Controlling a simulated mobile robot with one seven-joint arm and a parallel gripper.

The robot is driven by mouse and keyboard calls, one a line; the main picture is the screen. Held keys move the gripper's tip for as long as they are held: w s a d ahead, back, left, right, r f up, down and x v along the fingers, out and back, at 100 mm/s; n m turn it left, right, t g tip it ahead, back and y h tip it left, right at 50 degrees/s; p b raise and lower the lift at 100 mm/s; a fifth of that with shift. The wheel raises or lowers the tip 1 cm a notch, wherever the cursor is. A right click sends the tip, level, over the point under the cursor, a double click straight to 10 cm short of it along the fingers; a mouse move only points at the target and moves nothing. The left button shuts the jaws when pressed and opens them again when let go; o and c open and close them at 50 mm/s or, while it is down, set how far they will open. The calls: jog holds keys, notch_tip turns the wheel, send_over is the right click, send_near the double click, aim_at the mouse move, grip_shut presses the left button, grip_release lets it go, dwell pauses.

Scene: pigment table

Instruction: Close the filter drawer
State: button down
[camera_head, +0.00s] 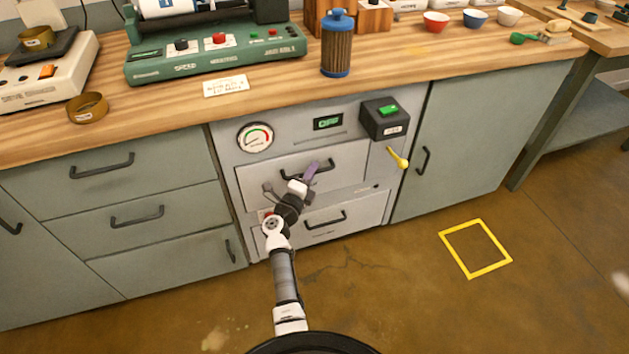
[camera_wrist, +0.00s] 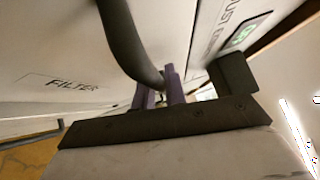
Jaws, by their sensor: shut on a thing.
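The filter drawer (camera_head: 345,160) is the upper drawer in the pale grey middle cabinet, below the gauge. Its front, marked FILTER, fills much of the wrist view (camera_wrist: 40,55). Its dark bar handle (camera_wrist: 125,45) crosses that view from the top. My gripper (camera_head: 310,173) is at this handle, with its purple fingers (camera_wrist: 163,92) shut on the handle's end part. The arm and gripper hide part of the drawer front in the head view.
A black switch box (camera_head: 385,120) with a green button and a yellow lever (camera_head: 397,159) sit right of the drawer. Another drawer (camera_head: 340,215) is below. A blue-capped filter canister (camera_head: 337,45) stands on the wooden bench. The floor by the yellow square (camera_head: 470,272) is clear.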

jog(key=shift+w+a+r, duration=0.15)
jog(key=shift+w+a, duration=0.1)
jog(key=shift+w, duration=0.2)
jog(key=c, duration=1.7)
grip_release()
jog(key=v, duration=1.3)
jog(key=shift+s+a, duration=0.1)
jog(key=shift+s, duration=0.3)
